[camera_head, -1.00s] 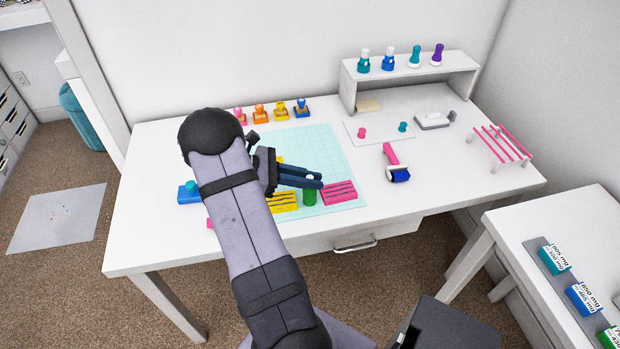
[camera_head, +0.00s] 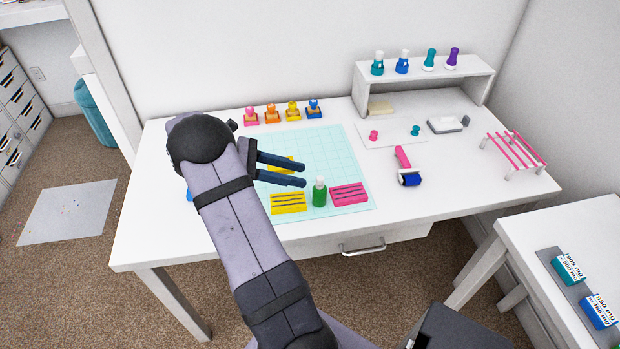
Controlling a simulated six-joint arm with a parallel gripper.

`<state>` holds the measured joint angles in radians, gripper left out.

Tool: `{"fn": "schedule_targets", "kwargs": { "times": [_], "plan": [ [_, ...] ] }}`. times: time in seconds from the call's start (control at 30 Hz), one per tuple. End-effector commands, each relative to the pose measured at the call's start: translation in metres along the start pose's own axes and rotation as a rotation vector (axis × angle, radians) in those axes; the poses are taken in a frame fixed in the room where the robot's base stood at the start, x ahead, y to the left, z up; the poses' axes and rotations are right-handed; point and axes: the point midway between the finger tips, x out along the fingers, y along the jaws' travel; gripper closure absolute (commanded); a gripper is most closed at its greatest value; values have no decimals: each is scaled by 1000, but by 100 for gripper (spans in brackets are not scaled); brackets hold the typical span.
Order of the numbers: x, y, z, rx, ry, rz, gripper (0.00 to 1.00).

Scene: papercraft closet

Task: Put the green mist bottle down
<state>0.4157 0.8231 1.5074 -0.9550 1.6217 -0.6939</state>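The green mist bottle (camera_head: 319,193) with a pale cap stands upright on the light teal cutting mat (camera_head: 345,165), between a yellow block (camera_head: 288,203) and a pink block (camera_head: 349,195). My gripper (camera_head: 304,170) is open and empty, its two dark fingers pointing right. The fingertips are above and a little left of the bottle in the picture and look apart from it. Part of the mat and table to the left is hidden behind my arm.
A white shelf (camera_head: 425,74) at the back right carries several bottles. Several coloured stamps (camera_head: 292,111) line the mat's back edge. A blue-and-pink roller (camera_head: 409,179) and a pink rack (camera_head: 515,150) stand to the right. The table's front right is clear.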

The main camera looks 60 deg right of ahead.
Motion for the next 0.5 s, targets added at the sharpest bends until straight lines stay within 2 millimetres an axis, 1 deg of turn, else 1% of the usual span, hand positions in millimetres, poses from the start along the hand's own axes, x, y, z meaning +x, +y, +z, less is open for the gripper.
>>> {"fn": "schedule_targets", "kwargs": {
  "times": [0.03, 0.1, 0.2, 0.33, 0.5],
  "plan": [
    [-9, 1, -2, 0, 1, 4, 68],
    [-20, 1, -1, 1, 1, 4, 68],
    [-32, 1, -1, 0, 1, 3, 68],
    [-41, 0, 0, 0, 0, 1, 68],
    [-46, 0, 0, 0, -1, 0, 68]
  ]
}}
